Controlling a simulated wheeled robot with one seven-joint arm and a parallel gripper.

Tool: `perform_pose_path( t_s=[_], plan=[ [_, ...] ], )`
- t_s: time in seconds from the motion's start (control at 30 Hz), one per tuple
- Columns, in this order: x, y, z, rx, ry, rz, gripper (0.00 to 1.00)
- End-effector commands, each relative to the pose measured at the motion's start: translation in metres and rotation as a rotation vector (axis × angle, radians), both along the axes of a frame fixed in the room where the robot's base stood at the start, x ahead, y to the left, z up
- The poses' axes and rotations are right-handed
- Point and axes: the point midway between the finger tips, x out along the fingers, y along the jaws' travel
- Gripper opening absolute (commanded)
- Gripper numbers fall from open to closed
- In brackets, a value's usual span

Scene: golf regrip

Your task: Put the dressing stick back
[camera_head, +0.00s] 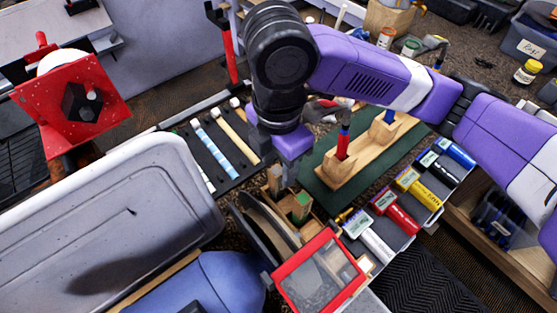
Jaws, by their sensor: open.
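My gripper (286,176) points down near the middle of the view, below my dark wrist. It is open; I see nothing held in it, though its fingertips are small and partly hidden. It is above or beside a wooden holder (277,183) with green-topped blocks (300,204). I cannot tell which thing is the dressing stick. Candidates are the pale and blue stick (210,155) and the tan stick (233,137), lying on a black tray (184,128) left of my gripper. Part of the holder is hidden by my gripper.
A wooden block with clamped red and blue shafts (344,172) stands on a green mat (316,187) to the right. Coloured grips (396,210) lie in a row at right. A large grey lid (160,200) fills the left.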

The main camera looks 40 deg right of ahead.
Motion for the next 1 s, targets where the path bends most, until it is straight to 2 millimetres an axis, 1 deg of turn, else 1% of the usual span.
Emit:
perform_pose_path(
  t_s=[0.17,0.27,0.5,0.6,0.7,0.83,1.0],
  plan=[
    [0.001,0.0,0.01,-0.001,-0.002,0.001,0.45],
    [0.001,-0.001,0.025,-0.003,-0.004,0.001,0.45],
    [0.001,0.0,0.074,-0.003,-0.004,0.0,0.45],
    [0.001,0.0,0.092,-0.003,-0.004,0.002,0.45],
    [0.001,0.0,0.106,-0.002,-0.003,0.0,0.45],
    [0.0,0.0,0.117,-0.001,-0.001,0.0,0.45],
    [0.0,0.0,0.121,0.001,0.0,0.0,0.45]
  ],
)
